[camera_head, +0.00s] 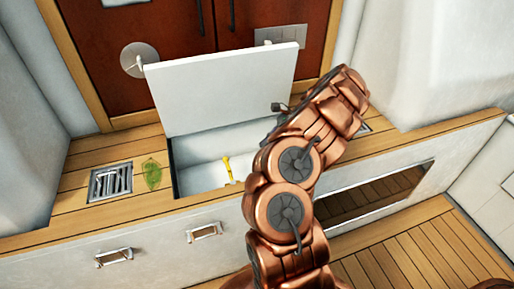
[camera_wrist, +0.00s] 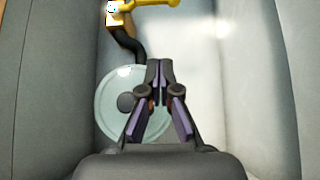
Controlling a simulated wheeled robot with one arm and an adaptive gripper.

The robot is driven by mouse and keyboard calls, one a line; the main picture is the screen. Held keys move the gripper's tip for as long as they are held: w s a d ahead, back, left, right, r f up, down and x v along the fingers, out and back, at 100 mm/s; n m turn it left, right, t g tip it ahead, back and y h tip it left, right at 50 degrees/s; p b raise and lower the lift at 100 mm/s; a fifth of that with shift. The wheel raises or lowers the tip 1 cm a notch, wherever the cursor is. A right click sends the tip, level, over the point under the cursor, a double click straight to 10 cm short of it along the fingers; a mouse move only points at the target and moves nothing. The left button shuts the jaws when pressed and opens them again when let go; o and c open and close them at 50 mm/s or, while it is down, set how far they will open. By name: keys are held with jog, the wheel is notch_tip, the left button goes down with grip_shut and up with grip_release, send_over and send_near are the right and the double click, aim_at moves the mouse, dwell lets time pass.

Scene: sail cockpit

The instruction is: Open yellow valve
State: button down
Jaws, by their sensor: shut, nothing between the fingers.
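The yellow valve handle (camera_head: 227,168) shows inside the open white compartment in the head view. In the wrist view the yellow handle (camera_wrist: 152,4) is at the top edge, partly cut off, on a brass-coloured body (camera_wrist: 117,17). A black hose (camera_wrist: 127,42) runs from that body down toward a pale round disc (camera_wrist: 112,88). My gripper (camera_wrist: 159,66) is shut and empty, pointing into the compartment, with its tips below the handle in the picture and apart from it. In the head view my copper arm hides the compartment's right part, and I cannot make out the fingers.
The white hatch lid (camera_head: 222,90) stands raised behind the opening. Pale compartment walls (camera_wrist: 50,95) rise close on both sides of my gripper. A floor grate (camera_head: 111,182) and a green leaf-shaped item (camera_head: 152,173) lie left of the opening. Brown doors (camera_head: 135,45) stand behind.

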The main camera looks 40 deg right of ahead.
aim_at(229, 171)
jog(key=w+a+f+b, duration=0.3)
jog(key=w+a+f, duration=0.1)
jog(key=a, duration=0.6)
jog(key=shift+f, duration=0.4)
